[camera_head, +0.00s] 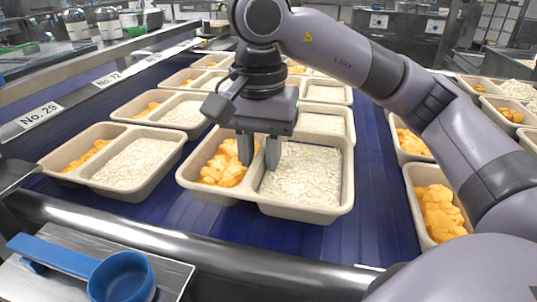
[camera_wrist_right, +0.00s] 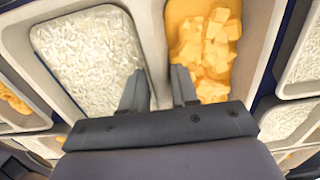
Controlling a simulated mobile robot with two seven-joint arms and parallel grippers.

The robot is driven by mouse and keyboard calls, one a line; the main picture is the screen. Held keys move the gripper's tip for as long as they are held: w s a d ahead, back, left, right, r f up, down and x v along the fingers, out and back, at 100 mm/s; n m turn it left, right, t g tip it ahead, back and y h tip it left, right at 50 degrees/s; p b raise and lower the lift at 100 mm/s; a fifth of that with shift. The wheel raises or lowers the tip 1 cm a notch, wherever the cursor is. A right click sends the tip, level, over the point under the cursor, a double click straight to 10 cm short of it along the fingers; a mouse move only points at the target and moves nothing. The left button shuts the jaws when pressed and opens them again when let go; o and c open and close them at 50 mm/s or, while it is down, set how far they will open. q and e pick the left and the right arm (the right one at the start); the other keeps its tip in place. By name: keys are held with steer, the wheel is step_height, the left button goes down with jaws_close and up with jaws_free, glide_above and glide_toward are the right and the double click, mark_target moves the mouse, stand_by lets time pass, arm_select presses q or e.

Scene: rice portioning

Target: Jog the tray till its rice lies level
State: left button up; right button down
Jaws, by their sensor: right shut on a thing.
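The tray (camera_head: 300,214) is beige with two compartments and sits on the blue belt. White rice (camera_head: 300,178) spreads over its right compartment floor, with a textured surface below the rim. Orange chunks (camera_head: 222,170) lie in its left compartment. My right gripper (camera_head: 259,155) is shut on the tray's divider between the compartments, one finger on each side. In the right wrist view the fingers (camera_wrist_right: 158,92) straddle the divider, with rice (camera_wrist_right: 88,55) on the left and orange chunks (camera_wrist_right: 207,50) on the right. A dark grey piece at the head view's left edge may be my left gripper (camera_head: 14,174).
Similar filled trays stand close behind, to the left (camera_head: 128,190) and to the right (camera_head: 418,172). A blue scoop (camera_head: 122,277) lies on a metal plate at the front left. A metal rail (camera_head: 200,238) runs along the near belt edge. Bare belt shows right of the tray.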

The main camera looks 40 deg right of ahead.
steer(key=shift+s+d, duration=0.85)
steer(key=shift+s, duration=0.1)
steer(key=shift+w+a, duration=0.95)
steer(key=shift+w, duration=0.15)
steer(key=shift+s+d, duration=0.95)
steer(key=shift+s, duration=0.2)
steer(key=shift+w+a+p, duration=0.4)
steer(key=shift+w+a, duration=0.55)
steer(key=shift+w, duration=0.15)
steer(key=shift+s+d, duration=0.55)
steer(key=shift+f, duration=0.1)
steer(key=shift+a+f+b, duration=0.1)
steer(key=shift+f+b, duration=0.4)
steer(key=shift+b, duration=0.1)
